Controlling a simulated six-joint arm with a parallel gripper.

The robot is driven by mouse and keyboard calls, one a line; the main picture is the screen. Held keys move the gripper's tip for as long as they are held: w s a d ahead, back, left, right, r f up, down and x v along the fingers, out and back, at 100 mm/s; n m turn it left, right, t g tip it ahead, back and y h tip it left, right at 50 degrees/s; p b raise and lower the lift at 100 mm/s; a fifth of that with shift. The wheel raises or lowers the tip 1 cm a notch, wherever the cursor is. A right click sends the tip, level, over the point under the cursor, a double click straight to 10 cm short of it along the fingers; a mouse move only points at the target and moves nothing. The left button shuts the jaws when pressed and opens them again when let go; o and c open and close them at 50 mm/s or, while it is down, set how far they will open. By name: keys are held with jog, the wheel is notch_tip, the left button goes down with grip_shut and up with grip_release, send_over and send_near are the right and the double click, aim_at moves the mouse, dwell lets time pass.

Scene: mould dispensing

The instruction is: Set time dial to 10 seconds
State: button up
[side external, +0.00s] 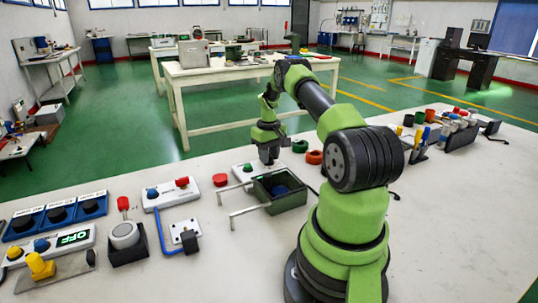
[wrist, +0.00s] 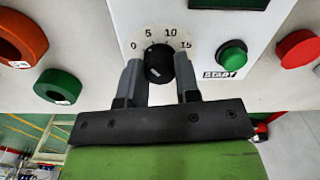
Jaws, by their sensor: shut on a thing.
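The black time dial (wrist: 158,62) sits on a white panel (wrist: 205,78), with the numbers 0, 5, 10 and 15 in an arc on the far side of it. My gripper (wrist: 158,78) has one finger on each side of the dial and is shut on it. I cannot read the dial's setting surely. In the side external view my gripper (side external: 268,158) points down at the panel, and the dial is hidden there.
A green START button (wrist: 232,55) is right of the dial, and a red button (wrist: 297,48) is further right. An orange-red ring (wrist: 38,38) and a green ring (wrist: 57,74) lie left. A dark green box (side external: 262,191) stands in front of the gripper.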

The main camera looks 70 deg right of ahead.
jog(key=m, duration=0.5)
jog(key=shift+m, duration=0.3)
jog(key=m, duration=0.5)
dwell(0.4)
jog(key=o, duration=0.9)
notch_tip(320, 180, up, 10)
